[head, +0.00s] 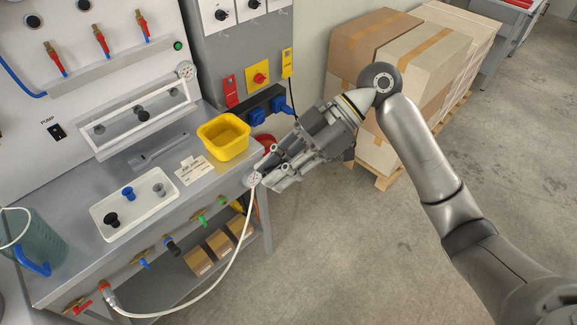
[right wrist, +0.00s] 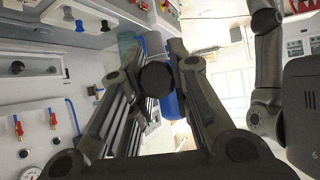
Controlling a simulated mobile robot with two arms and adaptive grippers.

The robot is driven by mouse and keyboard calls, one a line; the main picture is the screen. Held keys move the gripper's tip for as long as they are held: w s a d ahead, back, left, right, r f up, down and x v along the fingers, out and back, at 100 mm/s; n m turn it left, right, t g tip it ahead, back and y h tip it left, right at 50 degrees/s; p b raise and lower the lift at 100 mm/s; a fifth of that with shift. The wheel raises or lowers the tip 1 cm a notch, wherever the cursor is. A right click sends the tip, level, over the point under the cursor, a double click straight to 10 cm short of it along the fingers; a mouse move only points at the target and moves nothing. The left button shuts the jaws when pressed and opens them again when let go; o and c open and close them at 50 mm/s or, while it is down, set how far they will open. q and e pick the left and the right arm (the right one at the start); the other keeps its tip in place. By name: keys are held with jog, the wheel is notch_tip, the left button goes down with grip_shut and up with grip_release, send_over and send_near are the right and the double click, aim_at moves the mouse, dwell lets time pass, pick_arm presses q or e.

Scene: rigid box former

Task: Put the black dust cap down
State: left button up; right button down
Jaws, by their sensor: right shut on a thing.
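My right gripper (head: 262,178) is over the front right edge of the bench. In the right wrist view its fingers (right wrist: 156,75) are closed around a dark round thing, which looks like the black dust cap (right wrist: 157,80). In the head view the fingers hide this cap. A white tray (head: 140,216) on the bench holds a black piece (head: 112,219), a blue piece (head: 128,193) and a grey piece (head: 159,188). My left gripper is in neither view.
A yellow bin (head: 224,137), a label card (head: 194,170) and a grey wrench (head: 158,151) are on the bench. A teal jug (head: 35,240) stands at left. A white hose (head: 215,290) loops before the bench. Cartons (head: 400,65) stand behind my right arm.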

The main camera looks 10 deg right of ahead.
jog(key=shift+w+a+f+n+g+h, duration=0.4)
jog(key=shift+w+a+f+n+g, duration=0.6)
jog(key=shift+f+n, duration=0.15)
jog(key=m+t+y, duration=0.1)
jog(key=m+t, duration=0.7)
send_near(266, 172)
jog(key=w+a+r+m+t+h, duration=0.1)
jog(key=w+a+m+t+h, duration=0.15)
jog(key=w+a+m, duration=0.55)
jog(key=s+d+f+n+g, duration=0.1)
jog(key=f+n+g, duration=0.4)
jog(key=n, duration=0.5)
jog(key=s+d+f+n+g+h, duration=0.1)
jog(key=s+d+f+n+g, duration=0.1)
jog(key=n+g, duration=0.7)
notch_tip(266, 172, down, 3)
jog(key=shift+s+r+n, duration=0.15)
jog(key=shift+s+n, duration=0.4)
jog(key=shift+n, duration=0.2)
